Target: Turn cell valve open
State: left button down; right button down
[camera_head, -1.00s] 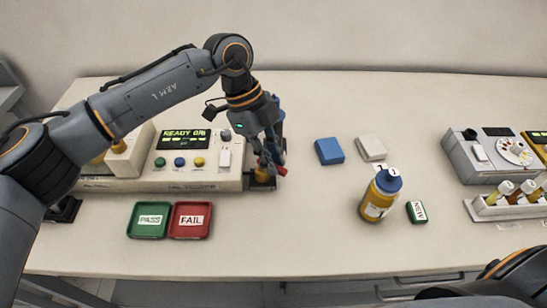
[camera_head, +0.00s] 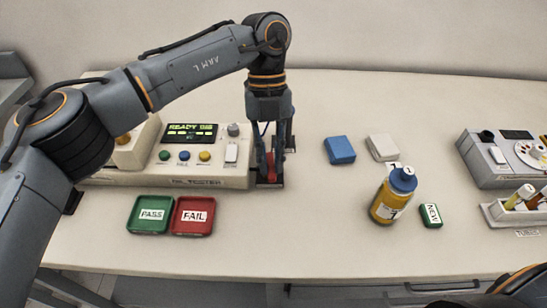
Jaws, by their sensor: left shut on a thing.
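The red part of the cell valve (camera_head: 271,160) shows at the right end of the cream tester (camera_head: 215,178). My left gripper (camera_head: 269,174) points down over it and is shut on the red valve handle. The fingers hide most of the valve, so the handle's exact angle is hard to tell. The tester's display (camera_head: 191,134) is lit and seems to read READY. My right gripper is out of view.
Green PASS (camera_head: 150,229) and red FAIL (camera_head: 192,230) trays lie in front of the tester. To the right are a blue block (camera_head: 339,150), a white block (camera_head: 383,148), a blue-capped yellow bottle (camera_head: 386,208) and a green NEW block (camera_head: 431,215). A grey instrument (camera_head: 482,167) stands far right.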

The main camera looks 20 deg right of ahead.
pick_arm(q)
jog(key=shift+a+m, duration=0.1)
jog(key=shift+m, duration=0.5)
jog(key=shift+w+r, duration=0.1)
jog(key=c, duration=1.3)
grip_release()
jog(key=v, duration=1.1)
jog(key=shift+d+r, duration=0.25)
jog(key=shift+r, duration=0.15)
